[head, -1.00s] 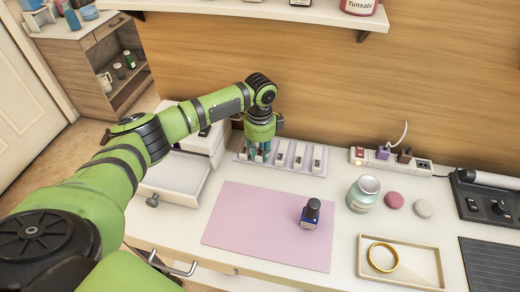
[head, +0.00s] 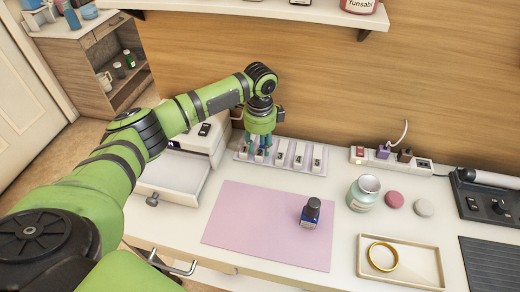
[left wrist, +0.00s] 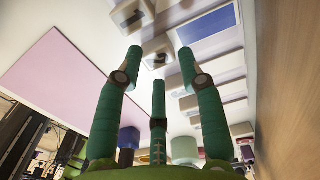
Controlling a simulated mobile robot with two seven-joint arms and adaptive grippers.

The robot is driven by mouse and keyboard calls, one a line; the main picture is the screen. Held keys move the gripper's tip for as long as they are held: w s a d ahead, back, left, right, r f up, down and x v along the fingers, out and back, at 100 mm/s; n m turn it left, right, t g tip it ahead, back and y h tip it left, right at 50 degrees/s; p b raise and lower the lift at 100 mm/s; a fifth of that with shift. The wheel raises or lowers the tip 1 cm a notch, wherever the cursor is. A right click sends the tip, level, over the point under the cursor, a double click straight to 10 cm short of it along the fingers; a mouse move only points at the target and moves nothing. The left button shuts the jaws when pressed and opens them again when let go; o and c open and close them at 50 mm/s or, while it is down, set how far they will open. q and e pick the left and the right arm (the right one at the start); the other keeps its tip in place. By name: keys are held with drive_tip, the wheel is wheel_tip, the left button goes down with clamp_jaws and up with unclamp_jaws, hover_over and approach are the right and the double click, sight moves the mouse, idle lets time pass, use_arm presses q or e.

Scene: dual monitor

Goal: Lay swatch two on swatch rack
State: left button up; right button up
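The swatch rack (head: 303,172), a pale lilac strip with several upright-marked slots, lies against the wall behind the pink mat. My left gripper (head: 258,146) points down just above its left part. In the left wrist view my left gripper's three green fingers (left wrist: 159,66) are spread, with nothing between them. Beyond the fingertips a white swatch with a blue patch (left wrist: 212,25) lies flat at the rack, beside small numbered blocks (left wrist: 160,54); the number is hard to read. The fingers hide part of this area in the head view. My right gripper is not seen.
A jar (head: 363,193), a tray (head: 420,262) with a gold ring and a power strip (head: 420,166) stand to the right. An open drawer (head: 172,180) is left of the rack.

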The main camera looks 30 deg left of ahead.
sight(260, 152)
use_arm(q)
wheel_tip(260, 152, up, 10)
drive_tip(key=shift+f, duration=0.2)
idle(0.3)
